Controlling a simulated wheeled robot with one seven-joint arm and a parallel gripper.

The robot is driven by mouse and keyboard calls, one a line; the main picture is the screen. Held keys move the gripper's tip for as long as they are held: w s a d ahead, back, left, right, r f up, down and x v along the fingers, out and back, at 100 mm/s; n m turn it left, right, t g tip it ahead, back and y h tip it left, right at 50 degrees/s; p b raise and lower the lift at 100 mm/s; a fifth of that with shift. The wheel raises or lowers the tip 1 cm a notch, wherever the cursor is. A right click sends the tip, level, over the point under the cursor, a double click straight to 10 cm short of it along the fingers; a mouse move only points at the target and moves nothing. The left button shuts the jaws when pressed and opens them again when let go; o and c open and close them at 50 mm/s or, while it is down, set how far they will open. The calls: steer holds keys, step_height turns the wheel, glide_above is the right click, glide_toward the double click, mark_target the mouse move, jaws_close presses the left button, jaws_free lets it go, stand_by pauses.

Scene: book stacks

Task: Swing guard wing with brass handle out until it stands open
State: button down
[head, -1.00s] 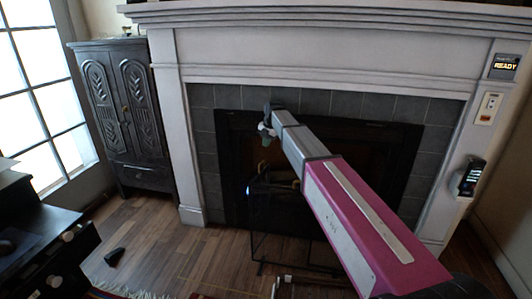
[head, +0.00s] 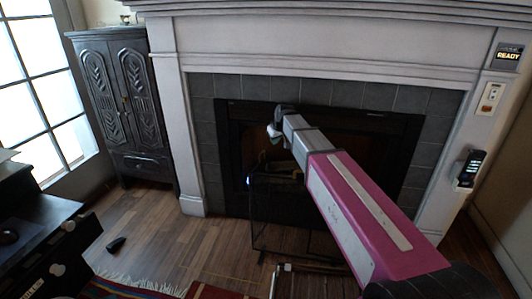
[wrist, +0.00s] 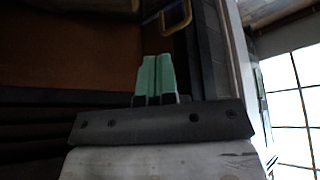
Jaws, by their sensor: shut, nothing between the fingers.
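The fireplace guard (head: 252,222) is a dark, thin-framed panel low in front of the firebox, left of centre in the head view. My gripper is at the far end of the arm, in front of the firebox's upper left part; its fingers are not clear there. In the wrist view my gripper (wrist: 157,76) shows two green fingertips pressed together with nothing between them. A yellow brass loop handle (wrist: 176,18) is beyond the fingertips, slightly right, apart from them. I cannot make out the handle in the head view, nor how far the wing stands open.
The white mantel (head: 330,52) and grey tiles surround the firebox. A dark carved cabinet (head: 118,105) stands left, and a black desk (head: 45,235) at near left. A small black object (head: 116,244) lies on the wooden floor. A patterned rug (head: 130,289) is at the front.

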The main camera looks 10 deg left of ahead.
steer(key=w+a+f+m+t, duration=0.1)
steer(key=w+a+f+m, duration=0.2)
steer(key=f+m, duration=0.6)
steer(key=shift+w+a+m+t+y, duration=0.3)
steer(key=shift+w+a+m+t, duration=0.1)
steer(key=shift+a+m, duration=0.5)
stand_by(0.4)
